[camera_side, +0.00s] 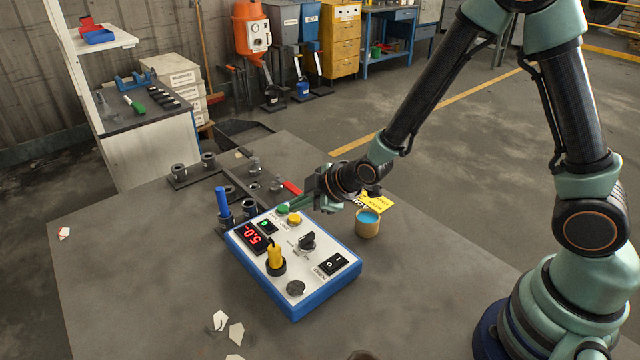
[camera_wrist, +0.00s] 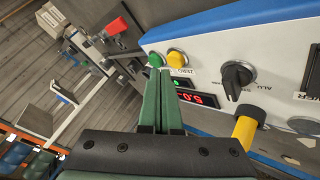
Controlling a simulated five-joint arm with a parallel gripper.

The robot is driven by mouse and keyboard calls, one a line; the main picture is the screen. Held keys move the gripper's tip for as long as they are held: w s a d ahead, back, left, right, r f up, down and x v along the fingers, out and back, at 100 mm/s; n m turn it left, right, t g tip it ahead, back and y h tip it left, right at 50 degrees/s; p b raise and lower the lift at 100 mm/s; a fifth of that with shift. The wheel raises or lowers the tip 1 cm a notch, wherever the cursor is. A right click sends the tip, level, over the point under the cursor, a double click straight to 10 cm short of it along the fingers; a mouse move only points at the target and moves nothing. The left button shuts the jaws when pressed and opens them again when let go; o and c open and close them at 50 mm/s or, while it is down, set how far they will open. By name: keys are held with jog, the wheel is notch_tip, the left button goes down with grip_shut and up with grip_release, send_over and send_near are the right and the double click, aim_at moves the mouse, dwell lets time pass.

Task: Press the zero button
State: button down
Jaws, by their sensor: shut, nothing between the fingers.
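The control box (camera_side: 288,288) is blue with a white top and sits on the grey table. It has a green button (camera_side: 282,210) and a yellow button (camera_side: 294,219) side by side at its far edge. In the wrist view the yellow button (camera_wrist: 177,57) has a small upside-down label that seems to read ZERO; the green button (camera_wrist: 154,60) is left of it. My gripper (camera_side: 293,206) is shut and empty, its green fingers just by the green button. In the wrist view the fingertips (camera_wrist: 158,72) point at the green button; contact cannot be told. The red display (camera_side: 256,236) is lit.
A yellow plug (camera_side: 275,256), a black knob (camera_side: 307,241) and a power switch (camera_side: 334,264) stand on the box. A cup with blue contents (camera_side: 368,224) is to its right. A blue-handled tool (camera_side: 223,204) stands at its left. The front table is mostly clear.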

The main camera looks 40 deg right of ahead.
jog(key=shift+r, duration=2.5)
jog(key=s+d+r+m+g+h, duration=0.1)
jog(key=s+d+r+m, duration=0.4)
jog(key=s, duration=0.3)
jog(key=s+d+r+m+g+h, duration=0.1)
jog(key=s+d+r+m+g, duration=0.1)
jog(key=s+d+r+m, duration=0.3)
jog(key=s+r+m, duration=0.1)
jog(key=s+r, duration=0.2)
jog(key=s, duration=0.1)
jog(key=shift+s+d+r, duration=0.15)
jog(key=shift+d, duration=0.05)
